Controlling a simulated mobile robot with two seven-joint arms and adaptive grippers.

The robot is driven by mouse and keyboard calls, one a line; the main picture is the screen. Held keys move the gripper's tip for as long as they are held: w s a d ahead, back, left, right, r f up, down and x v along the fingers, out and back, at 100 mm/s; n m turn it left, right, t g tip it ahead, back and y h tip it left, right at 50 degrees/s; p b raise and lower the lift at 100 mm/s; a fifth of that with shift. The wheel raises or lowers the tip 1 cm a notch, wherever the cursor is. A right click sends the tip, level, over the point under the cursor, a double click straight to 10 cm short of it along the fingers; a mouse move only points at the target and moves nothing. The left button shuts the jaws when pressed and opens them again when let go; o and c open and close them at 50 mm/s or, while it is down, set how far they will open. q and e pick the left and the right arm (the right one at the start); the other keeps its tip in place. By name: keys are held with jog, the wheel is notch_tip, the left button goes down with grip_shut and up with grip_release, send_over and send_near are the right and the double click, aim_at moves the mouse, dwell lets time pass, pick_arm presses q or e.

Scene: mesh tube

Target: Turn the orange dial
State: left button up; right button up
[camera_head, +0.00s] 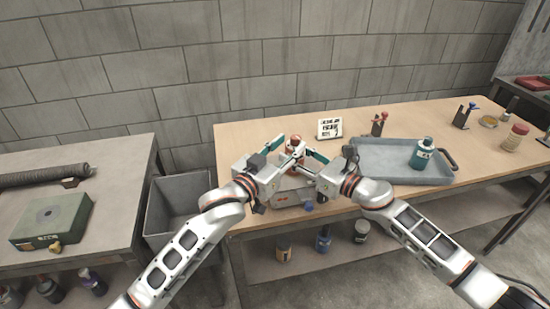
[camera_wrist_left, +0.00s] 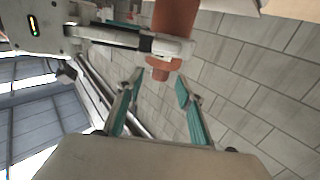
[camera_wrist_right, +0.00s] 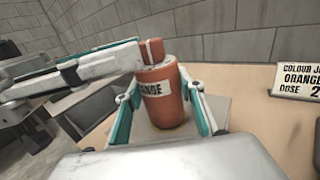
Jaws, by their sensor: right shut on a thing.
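An orange bottle (camera_wrist_right: 168,100), with a partly hidden label ending in "NGE", stands upright in the right wrist view. A small orange dial (camera_wrist_right: 152,52) with a pale line sits on its top. My right gripper (camera_wrist_right: 163,98) is shut on the bottle body, one finger on each side. My left gripper (camera_wrist_left: 157,85) is open, its fingertips close to the dial, which shows between and just beyond them in the left wrist view (camera_wrist_left: 159,69). I cannot tell whether they touch it. In the head view the bottle (camera_head: 296,146) is above a grey machine (camera_head: 290,196), partly hidden by my grippers.
A card (camera_head: 329,128) stands behind; its readable words include "ORANGE" and "DOSE 2". A grey tray (camera_head: 385,173) with a teal bottle (camera_head: 422,153) is to the right. A grey bin (camera_head: 172,215) stands between the two tables. Several bottles are on the shelf below.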

pick_arm(q)
jog(key=v, duration=0.7)
jog(key=shift+s, duration=0.35)
jog(key=shift+a+r, duration=0.1)
jog(key=shift+a, duration=0.05)
pick_arm(e)
jog(key=o, duration=1.3)
